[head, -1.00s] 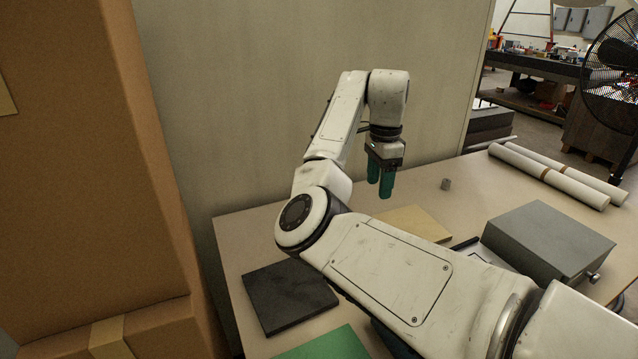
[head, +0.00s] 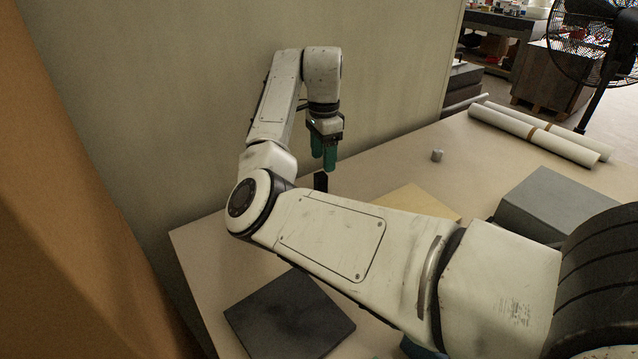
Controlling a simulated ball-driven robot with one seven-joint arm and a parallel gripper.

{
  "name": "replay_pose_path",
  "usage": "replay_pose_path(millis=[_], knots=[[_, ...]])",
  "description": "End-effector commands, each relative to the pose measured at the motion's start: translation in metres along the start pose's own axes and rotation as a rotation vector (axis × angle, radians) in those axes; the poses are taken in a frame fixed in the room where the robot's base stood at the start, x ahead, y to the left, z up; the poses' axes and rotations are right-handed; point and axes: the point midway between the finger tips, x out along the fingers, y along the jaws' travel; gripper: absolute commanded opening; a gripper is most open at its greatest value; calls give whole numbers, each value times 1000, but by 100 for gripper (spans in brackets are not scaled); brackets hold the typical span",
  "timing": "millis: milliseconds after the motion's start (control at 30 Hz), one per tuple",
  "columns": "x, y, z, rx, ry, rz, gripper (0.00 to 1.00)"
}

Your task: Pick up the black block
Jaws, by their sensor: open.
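A small black block (head: 321,181) stands on the table behind my forearm, which hides its lower part. My gripper (head: 324,168) hangs fingers-down just above the block in the head view, its two teal fingers slightly apart, with nothing seen between them. Whether the fingertips are directly over the block or a little behind it cannot be told. A dark flat slab (head: 289,315) lies on the near left of the table.
A tan board (head: 415,202) lies partly behind my arm. A grey box (head: 560,205) is at the right, with a small grey cylinder (head: 437,155) and long white rolls (head: 530,135) farther back. A wall backs the table; a brown box (head: 60,230) is at the left.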

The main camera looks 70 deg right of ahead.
Motion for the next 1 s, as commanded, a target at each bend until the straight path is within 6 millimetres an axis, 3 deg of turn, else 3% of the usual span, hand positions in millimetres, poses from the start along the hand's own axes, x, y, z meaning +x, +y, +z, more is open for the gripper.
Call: replay_pose_path(millis=[500, 800, 1000], knots=[[59, 0, 7, -1, 0, 1, 60], [66, 0, 7, 0, 0, -1, 60], [66, 0, 7, 0, 0, -1, 42]])
